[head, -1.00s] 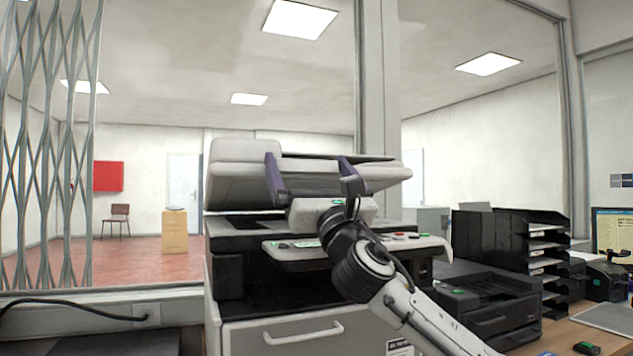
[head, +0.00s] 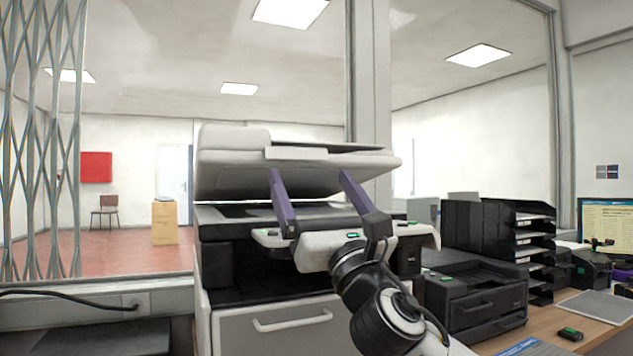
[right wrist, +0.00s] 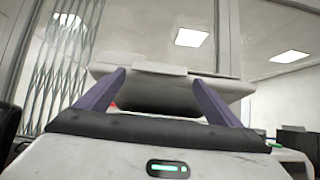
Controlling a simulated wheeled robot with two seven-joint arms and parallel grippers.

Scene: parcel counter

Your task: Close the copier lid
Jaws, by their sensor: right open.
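The copier (head: 271,330) stands in front of me. Nothing is between the fingers. In the right wrist view the lid (right wrist: 165,84) lies beyond the fingertips, its underside dark. I cannot tell whether the fingers touch it. My left gripper is not in view.
The control panel (head: 268,238) juts out at the copier's front, close to my right gripper. At right, a black printer (head: 478,300) and a black tray stack (head: 492,232) stand on the desk (head: 482,346). Window posts and a folding metal grille (head: 45,150) are behind.

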